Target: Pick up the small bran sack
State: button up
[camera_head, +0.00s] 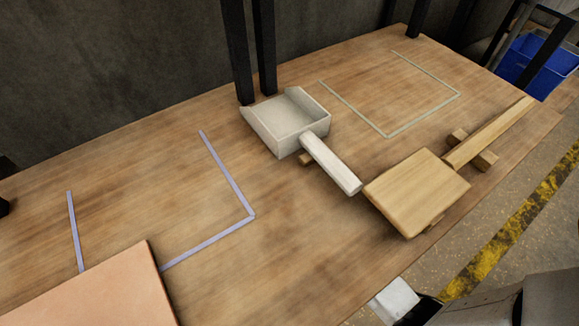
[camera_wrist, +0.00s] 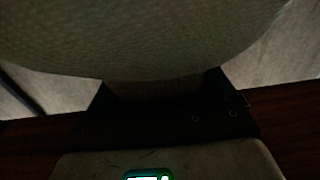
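A large pale, woven, rounded surface, which looks like the bran sack (camera_wrist: 140,40), fills the upper part of the wrist view, very close to the camera. The dark body of my gripper (camera_wrist: 165,118) shows just below it. The sack's bulge hides the fingers, so I cannot see whether they are around it. In the head view no sack can be made out on the table (camera_head: 300,225). Part of my arm shows at the lower right of that view, beside a small white patch (camera_head: 395,299) that I cannot identify.
A whitish scoop (camera_head: 290,125) lies mid-table, its handle pointing to the near right. A wooden paddle (camera_head: 418,190) lies to its right, handle resting on a block. A pinkish board (camera_head: 95,295) is at lower left. Taped outlines mark bare table. A blue bin (camera_head: 535,65) stands beyond.

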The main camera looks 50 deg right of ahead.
grip_shut()
jog(key=shift+w+r, duration=0.1)
jog(key=shift+r, duration=0.25)
dwell(0.3)
